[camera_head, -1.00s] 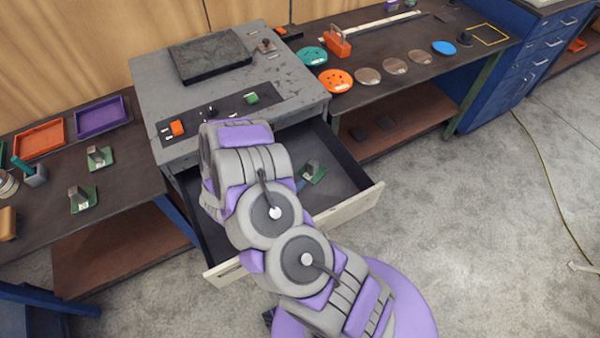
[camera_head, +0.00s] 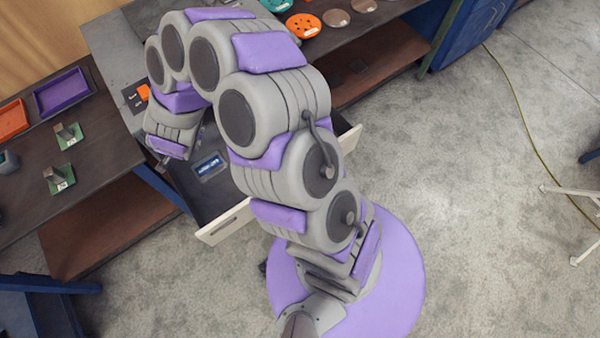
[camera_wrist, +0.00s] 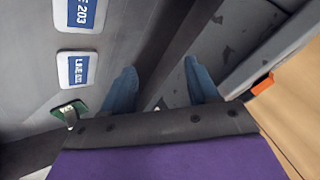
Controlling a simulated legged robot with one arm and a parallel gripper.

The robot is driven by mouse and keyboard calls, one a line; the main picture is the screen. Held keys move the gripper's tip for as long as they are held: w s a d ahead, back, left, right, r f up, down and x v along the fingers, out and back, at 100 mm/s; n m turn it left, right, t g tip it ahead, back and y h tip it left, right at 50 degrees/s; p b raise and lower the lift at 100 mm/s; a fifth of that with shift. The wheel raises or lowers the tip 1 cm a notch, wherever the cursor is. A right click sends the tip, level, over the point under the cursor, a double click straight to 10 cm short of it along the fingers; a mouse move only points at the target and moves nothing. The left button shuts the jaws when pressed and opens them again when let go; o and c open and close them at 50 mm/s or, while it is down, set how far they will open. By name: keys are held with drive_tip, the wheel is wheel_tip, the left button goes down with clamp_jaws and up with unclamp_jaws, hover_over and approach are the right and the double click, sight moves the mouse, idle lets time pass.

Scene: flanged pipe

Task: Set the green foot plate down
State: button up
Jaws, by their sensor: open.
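A small green foot plate (camera_wrist: 69,112) with a grey upright part shows in the wrist view, left of my gripper and close to the grey labelled floor of the open drawer (camera_head: 224,222). My gripper (camera_wrist: 163,85) has its two blue fingertips spread, with nothing between them. The plate is apart from the fingers. In the head view my arm hides my fingertips and this plate. Two more green plates with grey blocks stand on the left bench, one farther back (camera_head: 70,137) and one nearer (camera_head: 60,180).
White-and-blue labels (camera_wrist: 84,12) lie on the drawer floor; one also shows in the head view (camera_head: 210,165). A dark drawer wall (camera_wrist: 180,40) runs between the fingers in view. A purple tray (camera_head: 62,92) and an orange tray (camera_head: 12,120) sit on the left bench.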

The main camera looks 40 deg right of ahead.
drive_tip(key=s+a+r+n+y, duration=0.25)
drive_tip(key=a+r+y, duration=0.25)
drive_tip(key=r, duration=0.5)
drive_tip(key=s+r+n+g+y, duration=0.2)
drive_tip(key=s+r+n+g, duration=0.1)
drive_tip(key=s+r+n, duration=0.3)
drive_tip(key=s+d+r+g+h, duration=0.2)
drive_tip(key=s+d, duration=0.4)
drive_tip(key=s, duration=0.4)
drive_tip(key=s+d+r+n+g+h, duration=0.1)
drive_tip(key=s+d+r+g+h, duration=0.1)
drive_tip(key=s+d, duration=0.5)
drive_tip(key=s+d+r+n+g+h, duration=0.1)
drive_tip(key=s+d, duration=0.5)
drive_tip(key=s, duration=0.6)
drive_tip(key=shift+s+d+r+g+h, duration=0.15)
drive_tip(key=shift+s+r+g+h, duration=0.25)
drive_tip(key=shift+r+g, duration=0.45)
